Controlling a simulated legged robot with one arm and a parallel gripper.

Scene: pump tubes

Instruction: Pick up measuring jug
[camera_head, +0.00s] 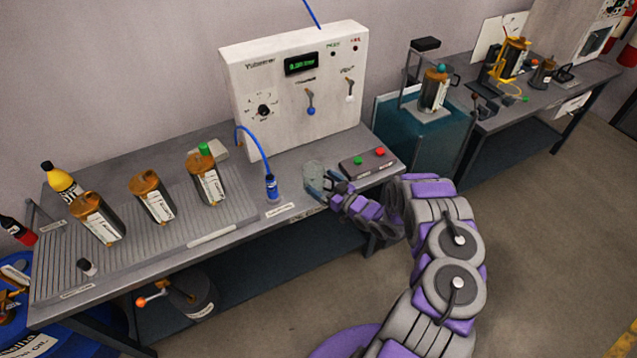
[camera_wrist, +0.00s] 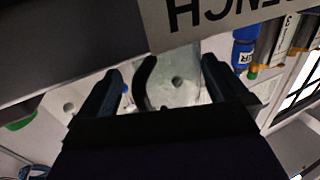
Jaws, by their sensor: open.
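The measuring jug (camera_head: 314,171) is a clear, see-through vessel near the front edge of the grey bench, below the white control panel. It also shows in the wrist view (camera_wrist: 178,72), with a dark curved handle (camera_wrist: 146,78). My gripper (camera_head: 325,187) is at the jug's near side. In the wrist view my gripper (camera_wrist: 161,68) is open, with one dark finger on each side of the jug and handle. I cannot tell whether either finger touches the jug. The jug's lower part is partly hidden by the gripper in the head view.
A blue bottle (camera_head: 271,187) with a hose stands left of the jug. A dark box with green and red buttons (camera_head: 368,163) lies close on the right. The control panel (camera_head: 295,85) stands behind. Several amber-lidded containers (camera_head: 152,196) stand on a ribbed tray at left.

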